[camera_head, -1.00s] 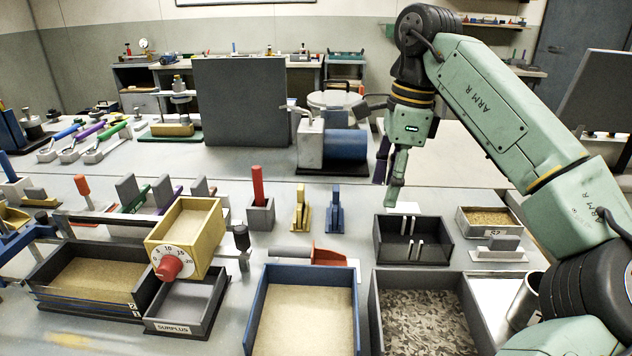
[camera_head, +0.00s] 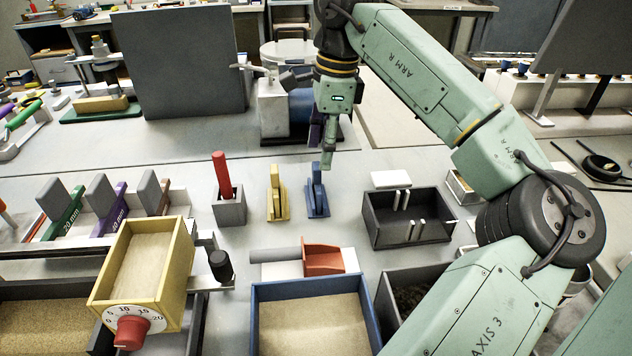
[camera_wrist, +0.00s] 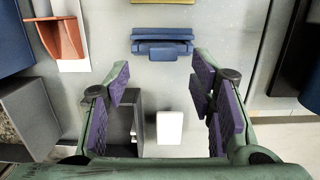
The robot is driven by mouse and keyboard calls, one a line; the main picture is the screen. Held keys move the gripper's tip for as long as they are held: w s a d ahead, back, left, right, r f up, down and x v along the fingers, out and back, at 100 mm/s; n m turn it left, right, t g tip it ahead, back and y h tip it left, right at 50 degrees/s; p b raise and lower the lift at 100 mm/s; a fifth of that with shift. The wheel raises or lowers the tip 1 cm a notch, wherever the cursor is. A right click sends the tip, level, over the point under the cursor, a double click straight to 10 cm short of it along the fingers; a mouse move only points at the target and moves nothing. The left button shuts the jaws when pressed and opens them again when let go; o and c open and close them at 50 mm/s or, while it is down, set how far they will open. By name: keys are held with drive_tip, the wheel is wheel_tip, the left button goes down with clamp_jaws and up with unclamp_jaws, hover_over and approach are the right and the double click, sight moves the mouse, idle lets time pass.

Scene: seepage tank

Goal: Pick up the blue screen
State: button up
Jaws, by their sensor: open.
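The blue screen (camera_head: 317,192) is a small upright blue piece on a blue base, standing on the grey bench beside a similar yellow screen (camera_head: 277,194). In the wrist view the blue screen (camera_wrist: 162,46) lies crosswise, beyond the fingertips and roughly centred between them. My gripper (camera_head: 323,150) is open and empty. In the head view its fingers hang behind and above the blue screen, apart from it. In the wrist view its purple-padded fingers (camera_wrist: 165,95) are spread wide.
A dark tray with white posts (camera_head: 408,228) stands right of the blue screen. An orange scoop (camera_head: 322,258) lies in front, near a blue-rimmed sand box (camera_head: 258,318). A red-handled tool in a grey block (camera_head: 229,205) stands left. A grey-blue machine (camera_head: 285,110) stands behind.

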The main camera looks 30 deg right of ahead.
sight(317, 165)
drive_tip(key=shift+w+a+f+p, duration=0.15)
drive_tip(key=shift+f+p, duration=0.15)
drive_tip(key=shift+f, duration=0.55)
drive_tip(key=shift+w+a+f+p, duration=0.1)
drive_tip(key=shift+a+f+p, duration=0.15)
drive_tip(key=shift+f, duration=0.6)
drive_tip(key=shift+w+a+f+p, duration=0.15)
drive_tip(key=shift+f+p, duration=0.2)
drive_tip(key=shift+f, duration=0.5)
clamp_jaws()
